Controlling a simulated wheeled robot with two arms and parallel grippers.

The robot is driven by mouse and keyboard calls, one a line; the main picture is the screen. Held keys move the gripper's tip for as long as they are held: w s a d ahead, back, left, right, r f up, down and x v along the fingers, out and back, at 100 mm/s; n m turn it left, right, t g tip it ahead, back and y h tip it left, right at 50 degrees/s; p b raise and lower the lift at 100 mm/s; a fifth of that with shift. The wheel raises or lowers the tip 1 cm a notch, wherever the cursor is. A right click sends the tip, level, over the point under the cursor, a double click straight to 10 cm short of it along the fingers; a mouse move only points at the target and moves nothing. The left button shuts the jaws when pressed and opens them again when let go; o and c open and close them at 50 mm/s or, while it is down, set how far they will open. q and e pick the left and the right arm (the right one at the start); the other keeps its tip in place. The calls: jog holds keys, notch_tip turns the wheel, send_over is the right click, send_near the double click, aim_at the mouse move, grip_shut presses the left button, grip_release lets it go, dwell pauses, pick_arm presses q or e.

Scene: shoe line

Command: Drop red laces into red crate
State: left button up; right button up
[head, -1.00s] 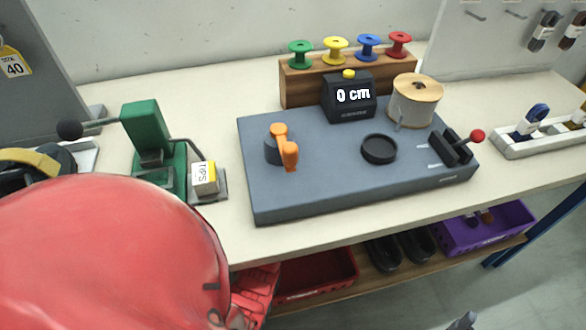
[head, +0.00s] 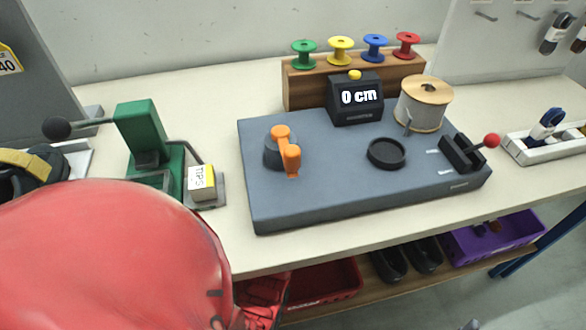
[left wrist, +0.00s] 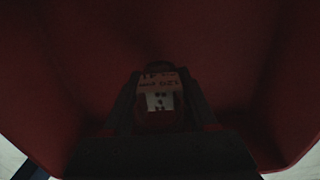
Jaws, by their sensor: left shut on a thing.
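In the left wrist view my left gripper (left wrist: 160,98) is shut on a small packet, which I take for the red laces (left wrist: 157,83); it has a reddish printed band and a white part with dark dots. The view is very dark and a dark red surface surrounds the gripper; I cannot tell what it is. In the head view the red crate (head: 330,282) is on the wooden shelf under the table, its left part hidden behind a ribbed red shape. The left gripper cannot be made out there. My right gripper is in neither view.
A large red rounded shape covers the head view's lower left. On the table are a green press (head: 145,135), a grey measuring station (head: 330,190), several spools and a white tray (head: 555,150). Black shoes (head: 405,262) and a purple crate (head: 510,235) are right of the red crate.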

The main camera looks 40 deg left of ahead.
pick_arm(q)
jog(key=shift+f, duration=0.5)
jog(key=o, duration=1.3)
notch_tip(320, 180, up, 9)
jog(key=shift+f+p, duration=0.15)
jog(key=shift+p, duration=0.2)
